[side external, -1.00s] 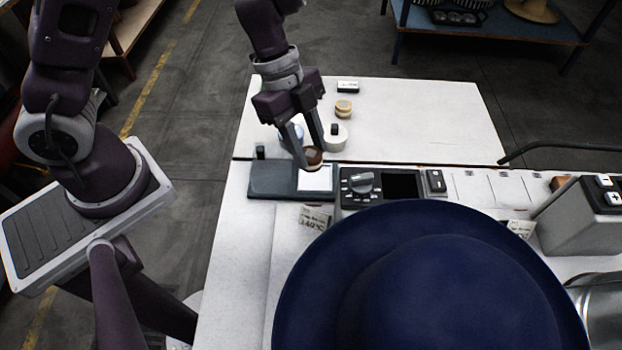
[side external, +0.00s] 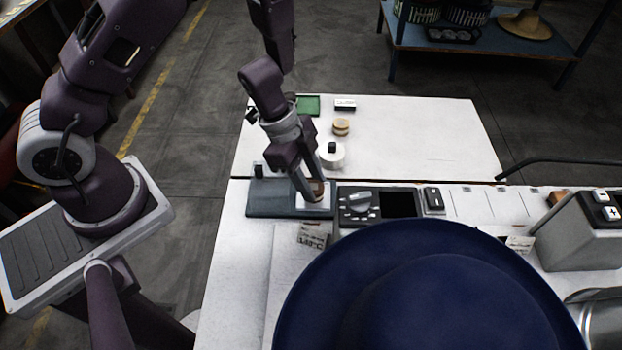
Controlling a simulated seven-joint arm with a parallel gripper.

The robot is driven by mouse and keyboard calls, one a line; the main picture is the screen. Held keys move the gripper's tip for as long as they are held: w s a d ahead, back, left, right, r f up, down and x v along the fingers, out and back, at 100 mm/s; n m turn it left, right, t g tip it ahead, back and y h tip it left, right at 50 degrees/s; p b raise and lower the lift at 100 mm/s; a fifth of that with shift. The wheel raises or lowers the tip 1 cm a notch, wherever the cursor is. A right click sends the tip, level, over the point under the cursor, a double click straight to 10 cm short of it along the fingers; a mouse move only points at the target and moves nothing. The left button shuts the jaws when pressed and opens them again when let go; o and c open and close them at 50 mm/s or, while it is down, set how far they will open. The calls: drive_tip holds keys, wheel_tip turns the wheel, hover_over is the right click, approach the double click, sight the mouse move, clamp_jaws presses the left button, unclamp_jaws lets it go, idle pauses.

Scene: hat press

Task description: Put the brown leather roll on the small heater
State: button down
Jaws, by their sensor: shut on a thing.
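The brown leather roll (side external: 317,188) is between the fingers of my gripper (side external: 309,190), which is shut on it. The small heater (side external: 270,200) is a flat grey-blue unit with a white plate (side external: 313,205) at its right end. The roll is at the white plate, low over it or touching it; I cannot tell which. The fingers hide part of the roll and of the plate.
A control panel with a dial (side external: 360,202) stands just right of the heater. A big blue hat (side external: 440,290) fills the front. Behind are a white roll (side external: 332,156), a tan roll (side external: 341,127) and a green pad (side external: 308,105). The white table's back right is clear.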

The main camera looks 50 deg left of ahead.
drive_tip(key=c, duration=0.9)
unclamp_jaws()
drive_tip(key=shift+f, duration=0.1)
